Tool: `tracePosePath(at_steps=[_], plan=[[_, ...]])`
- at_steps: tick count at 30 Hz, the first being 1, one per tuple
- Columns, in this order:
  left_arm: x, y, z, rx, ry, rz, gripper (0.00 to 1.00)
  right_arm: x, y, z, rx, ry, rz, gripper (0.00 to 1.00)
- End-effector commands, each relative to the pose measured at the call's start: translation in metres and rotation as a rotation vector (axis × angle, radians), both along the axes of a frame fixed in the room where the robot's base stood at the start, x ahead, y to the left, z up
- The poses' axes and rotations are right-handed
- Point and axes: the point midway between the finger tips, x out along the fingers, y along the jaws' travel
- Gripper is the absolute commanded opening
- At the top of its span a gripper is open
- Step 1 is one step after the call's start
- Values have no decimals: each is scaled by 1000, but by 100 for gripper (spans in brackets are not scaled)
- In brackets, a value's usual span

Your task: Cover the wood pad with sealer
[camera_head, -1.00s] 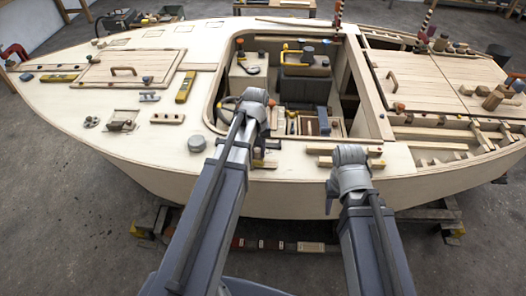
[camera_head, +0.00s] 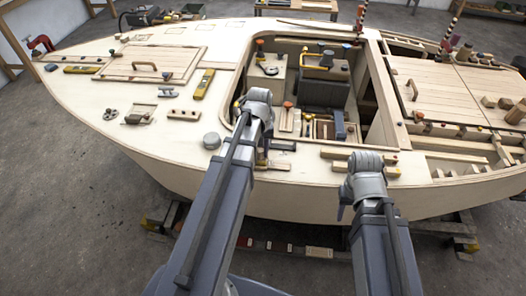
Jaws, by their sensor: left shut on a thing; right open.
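My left gripper (camera_head: 256,100) is over the near edge of the cockpit opening. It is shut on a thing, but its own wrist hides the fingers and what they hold. My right gripper (camera_head: 364,165) is open at the near side of the deck, in front of some light wood strips (camera_head: 334,153). Its fingers are mostly hidden behind its wrist. Small wood pieces (camera_head: 274,165) lie on the deck just right of my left forearm. I cannot tell which wood piece is the pad, and no sealer container can be made out.
The plywood hull (camera_head: 150,155) rests on supports. A grey round cap (camera_head: 212,141) sits on deck left of my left arm. The cockpit holds a divided wooden box (camera_head: 322,130) and a seat. A yellow level (camera_head: 203,84) and a hatch (camera_head: 150,64) are further left.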

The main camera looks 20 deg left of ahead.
Motion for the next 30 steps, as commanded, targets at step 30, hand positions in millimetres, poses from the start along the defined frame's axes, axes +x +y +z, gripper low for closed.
tracePosePath(at_steps=[30], plan=[[-7, 23, 4, 5, 3, 6, 0, 0, 0, 4, 0, 0, 0, 50]])
